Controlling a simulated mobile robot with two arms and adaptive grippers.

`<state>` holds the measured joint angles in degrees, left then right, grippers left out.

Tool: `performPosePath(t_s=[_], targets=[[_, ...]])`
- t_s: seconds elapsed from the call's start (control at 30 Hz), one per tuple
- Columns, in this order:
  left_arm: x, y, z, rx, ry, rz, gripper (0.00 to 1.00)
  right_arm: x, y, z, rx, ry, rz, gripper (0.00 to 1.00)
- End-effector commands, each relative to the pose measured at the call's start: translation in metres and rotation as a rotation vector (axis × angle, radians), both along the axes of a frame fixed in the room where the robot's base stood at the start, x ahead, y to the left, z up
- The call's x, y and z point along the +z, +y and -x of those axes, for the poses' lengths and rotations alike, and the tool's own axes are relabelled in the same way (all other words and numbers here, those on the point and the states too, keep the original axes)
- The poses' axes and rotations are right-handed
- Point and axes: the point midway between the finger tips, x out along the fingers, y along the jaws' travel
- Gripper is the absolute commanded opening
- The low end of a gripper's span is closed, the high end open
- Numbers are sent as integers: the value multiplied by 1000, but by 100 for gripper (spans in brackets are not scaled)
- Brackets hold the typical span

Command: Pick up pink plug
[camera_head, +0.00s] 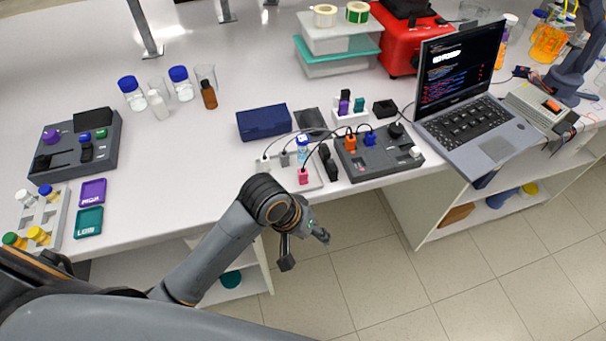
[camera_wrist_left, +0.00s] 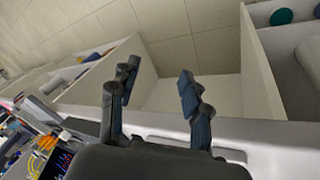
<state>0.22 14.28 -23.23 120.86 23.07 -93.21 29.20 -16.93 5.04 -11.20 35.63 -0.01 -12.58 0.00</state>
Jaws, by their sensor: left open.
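The pink plug (camera_head: 303,176) stands at the front of a small light-coloured holder (camera_head: 279,183) near the table's front edge in the head view. A dark cable runs from it up to the right. Grey plugs stand beside it. My left gripper (camera_head: 306,251) is open and empty, in front of the table edge and below the pink plug in the picture, apart from it. In the left wrist view the two fingers (camera_wrist_left: 160,88) are spread with nothing between them, facing the floor and shelves. The pink plug does not show there. My right gripper is not in view.
Right of the holder is a dark panel (camera_head: 410,165) with orange and blue plugs. A blue box (camera_head: 264,122) lies behind, and a laptop (camera_head: 470,105) stands to the right. The table (camera_head: 190,140) is clear left of the holder.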

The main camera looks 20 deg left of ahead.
Motion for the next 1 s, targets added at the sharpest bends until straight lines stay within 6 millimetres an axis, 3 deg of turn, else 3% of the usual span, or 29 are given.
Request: performPosePath(t_s=[0.27, 0.5, 0.7, 0.87, 1.0], targets=[[57, -18, -55, 77, 127, -8, 47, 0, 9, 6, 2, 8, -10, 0], [120, 8, -94, 286, 251, -128, 47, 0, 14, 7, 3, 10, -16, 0], [167, 36, -112, 475, 308, -209, 47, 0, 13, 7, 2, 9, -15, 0], [184, 48, -116, 555, 327, -236, 47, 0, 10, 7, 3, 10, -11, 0], [173, 50, -116, 571, 335, -242, 47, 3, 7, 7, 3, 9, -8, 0]])
